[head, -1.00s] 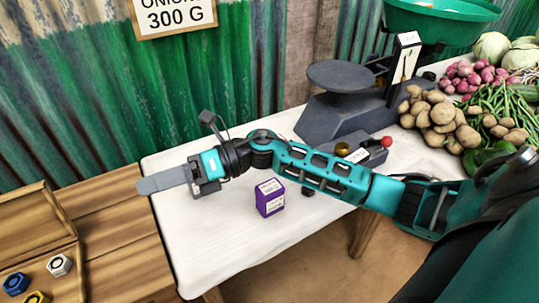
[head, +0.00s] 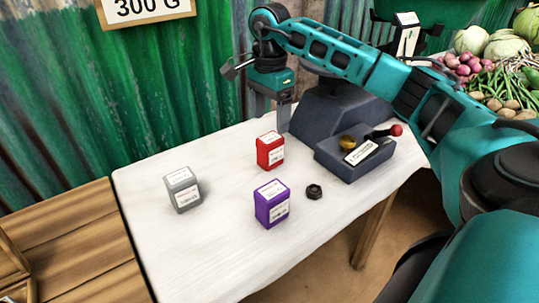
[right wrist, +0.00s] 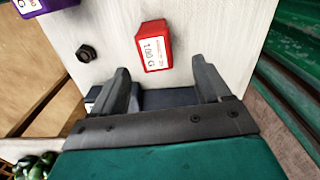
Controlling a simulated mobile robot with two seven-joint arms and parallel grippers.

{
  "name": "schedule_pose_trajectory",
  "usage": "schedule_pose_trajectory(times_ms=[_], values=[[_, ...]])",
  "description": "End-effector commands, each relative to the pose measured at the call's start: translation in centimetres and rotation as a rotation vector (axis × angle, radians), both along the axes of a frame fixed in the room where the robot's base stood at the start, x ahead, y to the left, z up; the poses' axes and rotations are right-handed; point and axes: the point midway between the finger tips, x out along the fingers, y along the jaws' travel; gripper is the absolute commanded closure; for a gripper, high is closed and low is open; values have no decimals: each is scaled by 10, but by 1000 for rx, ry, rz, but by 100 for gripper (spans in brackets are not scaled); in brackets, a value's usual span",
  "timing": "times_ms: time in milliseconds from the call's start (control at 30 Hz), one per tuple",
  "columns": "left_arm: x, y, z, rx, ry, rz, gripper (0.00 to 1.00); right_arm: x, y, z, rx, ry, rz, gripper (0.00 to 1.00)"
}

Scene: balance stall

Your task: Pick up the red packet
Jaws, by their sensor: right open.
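The red packet (head: 270,151), a small block with white labels, stands upright on the white table (head: 225,257), behind the purple packet. My right gripper (head: 270,110) is behind and above the red packet, pointing down, open and empty. In the right wrist view the red packet (right wrist: 154,46) lies beyond the fingertips, between their lines and apart from them. The right gripper's two fingers (right wrist: 163,78) are spread wide there. My left gripper is in neither view.
A purple packet (head: 271,204) and a dark hex nut (head: 314,192) are in front of the red packet. A grey packet (head: 183,190) stands to the left. The dark scale (head: 338,118) with a red-knobbed lever is close on the right. The table's front left is clear.

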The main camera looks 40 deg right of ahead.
Motion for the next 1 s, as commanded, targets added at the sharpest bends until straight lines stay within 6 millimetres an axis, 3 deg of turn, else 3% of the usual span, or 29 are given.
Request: schedule_pose_trajectory(times_ms=[100, 367, 667, 933, 1000], values=[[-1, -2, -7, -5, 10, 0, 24, 0, 0, -22, 0, 1, 0, 23], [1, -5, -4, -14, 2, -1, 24, -2, 1, -37, 1, -1, -1, 23], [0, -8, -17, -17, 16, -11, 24, -8, 5, -79, 3, 1, -1, 23], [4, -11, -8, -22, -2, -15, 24, -7, 5, -82, 3, -2, -1, 23], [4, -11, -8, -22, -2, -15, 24, -7, 5, -82, 3, -2, 0, 30]])
